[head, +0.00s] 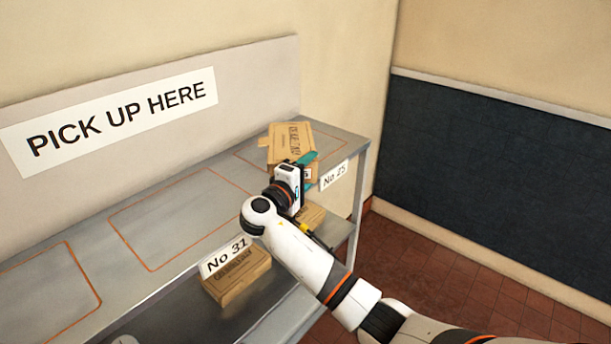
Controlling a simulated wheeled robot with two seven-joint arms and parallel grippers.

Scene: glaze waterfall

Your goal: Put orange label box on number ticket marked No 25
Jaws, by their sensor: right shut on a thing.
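A brown cardboard box with an orange-toned label (294,137) is at the far right end of the upper counter. My right gripper (306,170) is shut on its near side. The box is over or on the orange-outlined space behind the white ticket marked No 25 (335,175); I cannot tell if it touches the surface. The gripper and wrist hide part of its near face.
The metal counter (190,190) has empty orange-outlined spaces to the left. Lower down sit a cardboard box (238,277) and another (311,215), partly hidden by my arm. A PICK UP HERE sign (115,120) is behind.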

